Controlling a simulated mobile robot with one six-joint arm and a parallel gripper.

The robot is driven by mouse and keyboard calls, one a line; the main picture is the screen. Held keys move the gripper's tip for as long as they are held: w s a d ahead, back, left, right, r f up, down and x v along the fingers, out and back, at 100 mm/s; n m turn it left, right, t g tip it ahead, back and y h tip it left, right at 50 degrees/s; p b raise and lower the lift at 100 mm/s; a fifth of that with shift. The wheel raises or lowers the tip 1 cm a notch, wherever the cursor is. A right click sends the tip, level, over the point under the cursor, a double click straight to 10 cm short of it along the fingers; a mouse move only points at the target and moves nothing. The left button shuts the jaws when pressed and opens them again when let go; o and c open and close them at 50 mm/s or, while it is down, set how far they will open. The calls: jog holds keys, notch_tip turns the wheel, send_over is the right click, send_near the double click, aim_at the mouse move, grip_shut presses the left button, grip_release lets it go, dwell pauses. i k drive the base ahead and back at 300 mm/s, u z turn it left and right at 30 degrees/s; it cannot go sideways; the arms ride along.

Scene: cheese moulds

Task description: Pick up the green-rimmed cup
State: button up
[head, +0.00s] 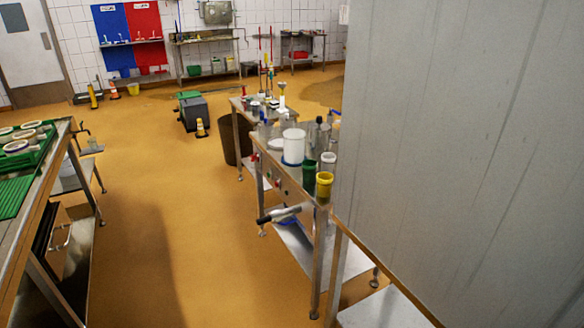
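A small cup with a pale greenish rim (328,160) stands upright near the front right end of the steel table (262,150). It is small in the head view, and its lower part is hidden behind a yellow cup (325,184). My gripper is not in view.
A large grey panel (460,150) fills the right side close by. A table with a green tray (14,192) and pale rings stands at left. Open orange floor (170,240) lies between the tables.

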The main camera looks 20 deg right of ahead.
aim_at(309, 172)
jog(key=u, duration=0.75)
jog(key=i, duration=1)
jog(key=u, duration=0.6)
